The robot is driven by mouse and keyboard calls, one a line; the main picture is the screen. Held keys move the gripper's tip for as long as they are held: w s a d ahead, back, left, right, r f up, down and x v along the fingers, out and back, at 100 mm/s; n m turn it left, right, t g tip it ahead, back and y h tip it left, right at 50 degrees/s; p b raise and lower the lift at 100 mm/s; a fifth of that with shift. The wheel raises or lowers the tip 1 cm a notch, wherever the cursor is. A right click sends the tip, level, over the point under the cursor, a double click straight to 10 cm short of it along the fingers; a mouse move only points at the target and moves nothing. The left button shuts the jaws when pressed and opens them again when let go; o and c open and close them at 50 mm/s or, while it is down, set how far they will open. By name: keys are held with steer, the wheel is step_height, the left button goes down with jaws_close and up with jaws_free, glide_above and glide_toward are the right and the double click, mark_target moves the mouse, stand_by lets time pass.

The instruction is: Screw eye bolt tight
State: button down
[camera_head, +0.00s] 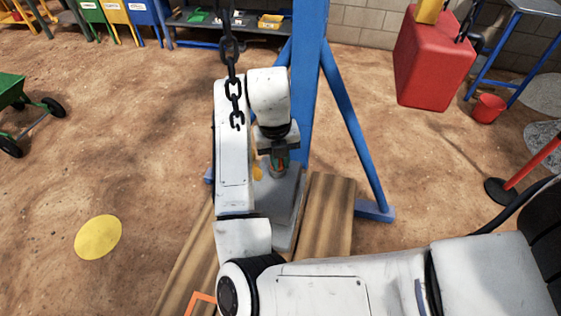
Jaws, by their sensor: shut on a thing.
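My gripper (277,162) points down over a grey metal block (284,205) at the foot of a blue post. It is shut on a small part, which I take to be the eye bolt. The fingers hide most of it, and only small orange and green bits show between them. I cannot tell how far the bolt sits in the block. A yellow bit (257,173) shows just left of the fingers. A dark chain (233,85) hangs down, overlapping my white arm in the picture.
The blue post (308,90) with its slanted brace (352,130) stands right behind the gripper. Wooden beams (327,215) lie under the block.

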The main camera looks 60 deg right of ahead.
steer(key=shift+a+f+m+b, duration=0.1)
steer(key=shift+f+m+b, duration=0.35)
steer(key=shift+b, duration=1.2)
steer(key=shift+r, duration=0.2)
steer(key=c, duration=1)
jaws_free()
